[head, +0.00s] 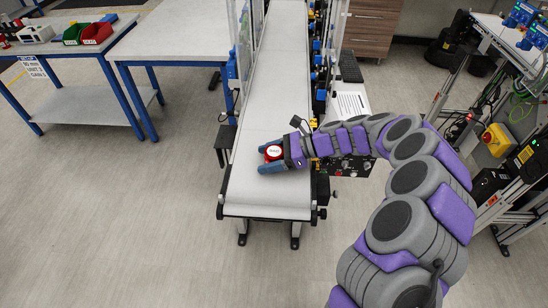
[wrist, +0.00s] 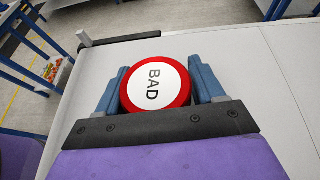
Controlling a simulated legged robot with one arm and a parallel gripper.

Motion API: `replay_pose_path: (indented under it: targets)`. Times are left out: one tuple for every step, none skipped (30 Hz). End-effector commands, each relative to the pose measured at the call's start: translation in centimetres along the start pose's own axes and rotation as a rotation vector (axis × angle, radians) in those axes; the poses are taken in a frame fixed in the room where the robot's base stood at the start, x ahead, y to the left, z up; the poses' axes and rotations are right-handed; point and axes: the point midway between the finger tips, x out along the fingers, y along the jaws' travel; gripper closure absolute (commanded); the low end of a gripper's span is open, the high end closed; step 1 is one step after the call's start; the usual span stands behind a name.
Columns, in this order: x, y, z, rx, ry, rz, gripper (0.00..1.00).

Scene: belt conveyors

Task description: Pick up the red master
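The red master (head: 273,153) is a round red piece with a white top, over the near end of the white conveyor belt (head: 265,190). In the wrist view the red master (wrist: 156,86) shows the black word "BAD" on its top. My gripper (head: 270,155) reaches in from the right, its two blue fingers on either side of the piece. In the wrist view my gripper (wrist: 158,85) has both fingers against the red rim, with no clear gap. The underside of the piece is hidden, so I cannot tell whether it touches the belt.
The belt is otherwise clear at this end. A workbench (head: 172,40) with a white top and blue legs stands left of the conveyor. Red bins (head: 97,33) and green bins (head: 74,34) sit on a far-left table. A control box (head: 497,138) with a red button is at right.

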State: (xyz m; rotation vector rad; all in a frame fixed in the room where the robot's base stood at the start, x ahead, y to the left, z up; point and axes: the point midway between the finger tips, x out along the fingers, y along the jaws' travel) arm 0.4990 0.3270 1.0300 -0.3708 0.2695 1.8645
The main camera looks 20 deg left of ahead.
Motion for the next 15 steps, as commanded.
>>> replay_pose_path:
  targets:
    - [0.01,-0.01,0.00,0.000,0.000,0.000,0.37]
    - [0.02,-0.01,0.00,0.000,0.000,0.000,0.40]
    - [0.02,-0.01,0.00,0.000,0.000,0.000,0.44]
    - [0.02,-0.01,0.00,0.000,0.000,0.000,0.47]
    - [0.02,-0.02,0.00,0.000,0.000,0.000,0.50]
    - [0.03,-0.02,0.00,0.000,0.000,0.000,0.53]
    - [0.02,-0.03,0.00,0.000,0.000,0.000,0.56]
    - [0.03,-0.03,0.00,0.000,0.000,0.000,0.59]
    - [0.03,-0.03,0.00,0.000,0.000,0.000,0.63]
    - [0.03,-0.04,-0.01,0.000,0.000,0.000,0.66]
    - [0.03,-0.04,-0.01,0.000,0.000,0.000,0.69]
    - [0.03,-0.04,-0.01,0.000,0.000,0.000,0.73]
    - [0.03,-0.04,-0.01,0.000,0.000,0.000,0.75]
    - [0.03,-0.05,0.01,0.000,0.000,0.000,0.77]
    - [0.03,-0.05,0.01,0.000,0.000,-0.001,0.82]
